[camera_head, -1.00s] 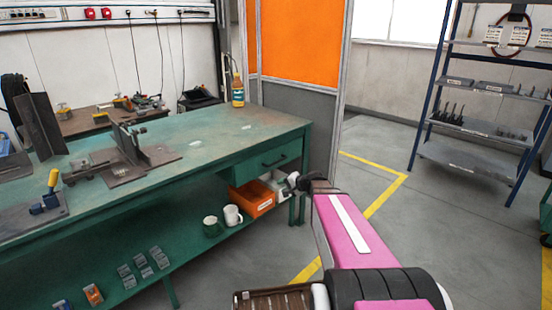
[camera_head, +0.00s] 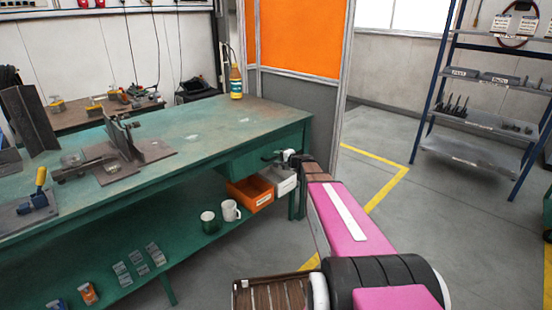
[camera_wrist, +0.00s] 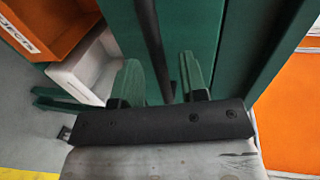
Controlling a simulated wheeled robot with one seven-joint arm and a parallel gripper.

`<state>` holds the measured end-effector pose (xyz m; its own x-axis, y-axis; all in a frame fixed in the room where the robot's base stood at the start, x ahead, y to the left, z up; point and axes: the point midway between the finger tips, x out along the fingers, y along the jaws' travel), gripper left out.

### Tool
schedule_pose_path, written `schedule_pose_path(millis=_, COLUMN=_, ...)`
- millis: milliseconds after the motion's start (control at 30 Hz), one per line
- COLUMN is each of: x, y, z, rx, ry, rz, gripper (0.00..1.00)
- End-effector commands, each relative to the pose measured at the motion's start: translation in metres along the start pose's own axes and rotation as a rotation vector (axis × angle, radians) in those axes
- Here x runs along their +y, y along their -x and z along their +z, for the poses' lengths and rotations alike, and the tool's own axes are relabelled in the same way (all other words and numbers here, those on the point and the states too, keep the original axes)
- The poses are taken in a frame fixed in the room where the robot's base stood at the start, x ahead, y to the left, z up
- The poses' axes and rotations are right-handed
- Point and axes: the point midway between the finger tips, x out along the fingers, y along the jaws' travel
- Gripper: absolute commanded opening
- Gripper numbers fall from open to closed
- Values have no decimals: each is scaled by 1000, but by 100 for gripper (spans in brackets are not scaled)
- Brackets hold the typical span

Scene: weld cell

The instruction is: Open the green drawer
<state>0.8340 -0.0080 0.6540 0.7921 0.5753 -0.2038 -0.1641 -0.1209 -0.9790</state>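The green drawer (camera_head: 240,166) hangs under the right end of the green workbench (camera_head: 170,165). It looks closed, and my arm hides part of its front. My gripper (camera_head: 274,157) is at the drawer front. In the wrist view, the two greenish fingers of my gripper (camera_wrist: 161,75) are apart, on either side of the dark bar handle (camera_wrist: 151,40). The green drawer front (camera_wrist: 190,30) fills the view behind them. A gap shows between the handle and the fingers; contact cannot be made out.
The grey partition (camera_head: 295,105) stands behind the bench. Floor to the right is clear.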

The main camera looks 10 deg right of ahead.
Motion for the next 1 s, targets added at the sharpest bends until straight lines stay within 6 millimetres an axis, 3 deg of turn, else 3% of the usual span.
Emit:
schedule_pose_path(millis=200, x=0, y=-18, z=-1, rx=0, ry=0, rz=0, gripper=39)
schedule_pose_path(millis=533, x=0, y=-20, z=0, rx=0, ry=0, rz=0, gripper=39)
schedule_pose_path(millis=600, x=0, y=-20, z=0, rx=0, ry=0, rz=0, gripper=16)
schedule_pose_path(millis=667, x=0, y=-20, z=0, rx=0, ry=0, rz=0, gripper=0)
schedule_pose_path(millis=1000, x=2, y=-13, z=-6, rx=2, ry=0, rz=1, gripper=0)
